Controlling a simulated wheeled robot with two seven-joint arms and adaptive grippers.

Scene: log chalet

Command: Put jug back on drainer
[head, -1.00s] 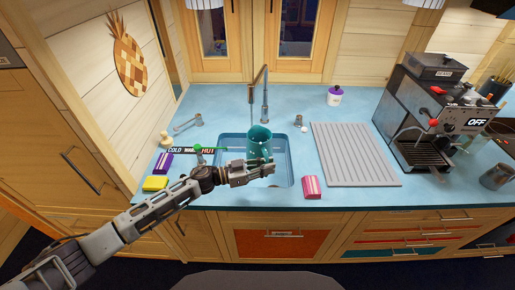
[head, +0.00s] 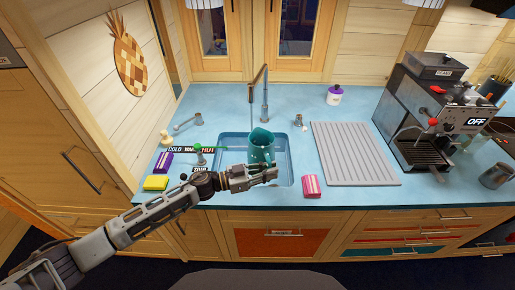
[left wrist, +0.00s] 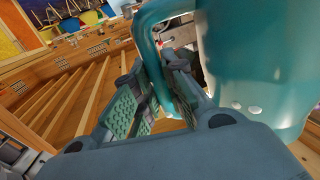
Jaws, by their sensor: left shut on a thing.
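The teal jug (head: 261,146) is over the sink (head: 284,177) in the head view, roughly upright with a slight tilt. My left gripper (head: 270,174) is in front of it, shut on its handle. The left wrist view shows the jug's body (left wrist: 245,60) on the right and the handle passing between the finger pads (left wrist: 160,95). A few pale drops or spots show on the jug's side. The grey ribbed drainer (head: 352,152) lies flat and empty on the counter to the right of the sink. My right gripper is not in view.
A pink-and-white box (head: 311,186) stands between sink and drainer at the counter's front. The tap (head: 264,100) rises behind the sink. The coffee machine (head: 430,115) stands right of the drainer. A yellow sponge (head: 155,183) and purple box (head: 163,162) lie left of the sink.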

